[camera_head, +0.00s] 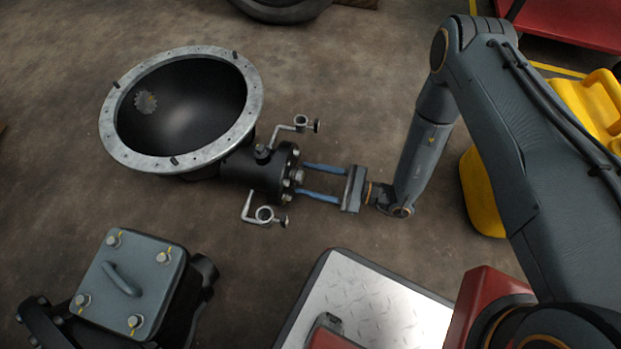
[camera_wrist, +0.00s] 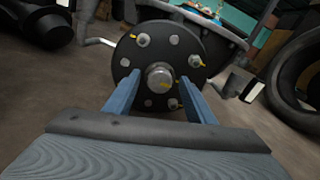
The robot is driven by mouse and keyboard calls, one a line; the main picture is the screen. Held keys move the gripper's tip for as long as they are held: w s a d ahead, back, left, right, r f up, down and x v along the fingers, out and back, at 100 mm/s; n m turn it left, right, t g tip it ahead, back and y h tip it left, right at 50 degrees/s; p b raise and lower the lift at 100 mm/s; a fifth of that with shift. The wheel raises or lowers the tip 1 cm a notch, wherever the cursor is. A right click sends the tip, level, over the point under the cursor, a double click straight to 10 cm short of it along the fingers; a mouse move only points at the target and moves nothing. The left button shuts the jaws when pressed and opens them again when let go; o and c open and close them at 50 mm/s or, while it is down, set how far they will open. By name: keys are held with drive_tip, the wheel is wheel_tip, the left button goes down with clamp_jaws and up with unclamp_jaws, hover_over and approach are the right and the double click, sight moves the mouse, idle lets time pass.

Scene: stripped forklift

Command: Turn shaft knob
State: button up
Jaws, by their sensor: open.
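The shaft knob (camera_wrist: 159,77) is a grey round stub at the centre of a black round flange (camera_wrist: 125,62) in the wrist view. In the head view the flange (camera_head: 284,172) ends the black shaft housing joined to a large bell-shaped part. My gripper (camera_head: 304,180) is level with the flange, its two blue fingers apart and pointing at it. In the wrist view my gripper (camera_wrist: 160,92) has one finger on each side of the knob, tips close to the flange face. I cannot tell whether the fingers touch anything.
The bell housing (camera_head: 113,140) has a wide metal rim. Thin bent rods with rings (camera_head: 264,214) stick out on both sides of the flange. A grey lidded box (camera_head: 130,280), a metal tread plate (camera_head: 365,305) and a yellow container (camera_head: 484,195) stand around. Bare floor lies between.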

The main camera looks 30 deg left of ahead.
drive_tip(key=c, duration=1)
drive_tip(key=shift+c, duration=0.2)
drive_tip(key=shift+m, duration=0.4)
